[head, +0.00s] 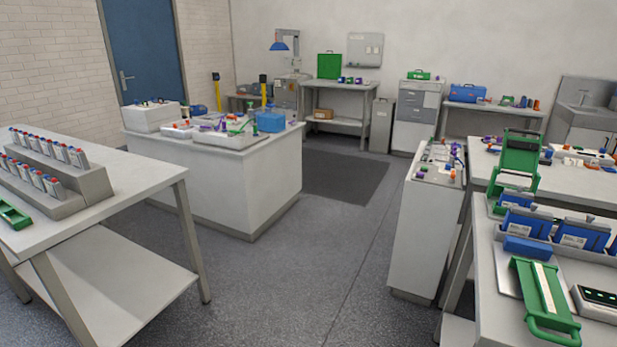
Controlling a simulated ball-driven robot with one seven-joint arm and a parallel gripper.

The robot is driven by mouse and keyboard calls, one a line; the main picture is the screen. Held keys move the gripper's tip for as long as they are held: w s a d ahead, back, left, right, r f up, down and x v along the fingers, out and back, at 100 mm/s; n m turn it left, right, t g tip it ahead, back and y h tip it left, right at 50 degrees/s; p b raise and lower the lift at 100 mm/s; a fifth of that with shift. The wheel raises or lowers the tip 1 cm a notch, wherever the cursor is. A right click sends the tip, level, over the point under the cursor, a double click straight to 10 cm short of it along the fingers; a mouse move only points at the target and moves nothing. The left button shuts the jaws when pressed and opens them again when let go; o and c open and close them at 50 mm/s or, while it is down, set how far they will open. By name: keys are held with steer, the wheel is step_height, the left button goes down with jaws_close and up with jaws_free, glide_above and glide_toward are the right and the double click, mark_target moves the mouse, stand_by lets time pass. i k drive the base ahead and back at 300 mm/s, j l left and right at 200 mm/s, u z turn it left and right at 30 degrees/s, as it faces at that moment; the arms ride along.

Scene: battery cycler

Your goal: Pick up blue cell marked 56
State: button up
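Blue cells with white labels stand in a grey tray on the right-hand bench: one blue cell (526,224) and another blue cell (579,234) to its right. A flat blue block (531,248) lies in front of them. The labels are too small to read, so I cannot tell which cell is marked 56. On the left bench, a stepped grey rack (85,190) holds several pale cells (48,147) with blue and red tops; no number on them is legible. My gripper is not in view.
A green handled frame (545,300) and a black display unit (600,297) lie at the right bench's front. A green stand (518,160) rises behind. A narrow white cabinet (425,230) adjoins it. A white island (225,180) stands centre-left. The grey floor (300,270) between benches is clear.

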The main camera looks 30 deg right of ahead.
mark_target(518, 224)
steer(key=i+u, duration=0.35)
steer(key=i, duration=0.8)
steer(key=i+z, duration=0.65)
steer(key=z, duration=0.25)
